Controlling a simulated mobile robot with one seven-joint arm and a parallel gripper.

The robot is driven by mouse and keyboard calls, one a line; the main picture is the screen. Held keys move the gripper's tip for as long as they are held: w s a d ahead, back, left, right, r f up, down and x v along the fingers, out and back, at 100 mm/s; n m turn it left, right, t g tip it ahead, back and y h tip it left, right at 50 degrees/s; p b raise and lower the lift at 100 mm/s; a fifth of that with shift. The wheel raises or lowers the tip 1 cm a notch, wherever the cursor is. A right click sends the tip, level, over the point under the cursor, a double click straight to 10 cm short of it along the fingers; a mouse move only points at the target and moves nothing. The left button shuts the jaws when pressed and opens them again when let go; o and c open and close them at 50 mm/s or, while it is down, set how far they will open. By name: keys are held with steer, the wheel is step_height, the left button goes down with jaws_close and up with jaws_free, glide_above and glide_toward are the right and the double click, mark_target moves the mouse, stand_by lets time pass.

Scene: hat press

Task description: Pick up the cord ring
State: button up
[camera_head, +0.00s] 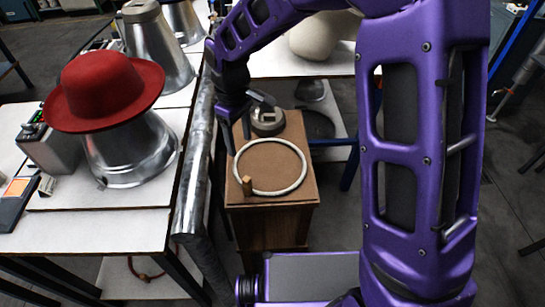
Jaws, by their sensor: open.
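The cord ring (302,178), a pale off-white loop, lies flat on the brown top of a small wooden cabinet (303,207). A small wooden block or toggle (246,186) is at its front left edge. My gripper (239,143) points down at the ring's far left side, with its fingers apart and nothing seen between them. The fingertips appear close to the ring's rim, but I cannot tell their height or whether they touch it.
A grey round metal piece (268,124) sits behind the ring on the cabinet. A thick metal bar (196,160) runs along the left. A red hat (104,88) on a metal form stands on the left table (90,232). A red cord (140,272) lies on a low shelf.

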mark_target(247, 179)
step_height(247, 179, down, 12)
steer(key=shift+s+a+f+b, duration=0.1)
steer(key=shift+s+f+b, duration=0.05)
steer(key=shift+b, duration=0.4)
steer(key=f, duration=0.4)
steer(key=shift+d, duration=0.4)
steer(key=shift+f, duration=0.65)
jaws_close()
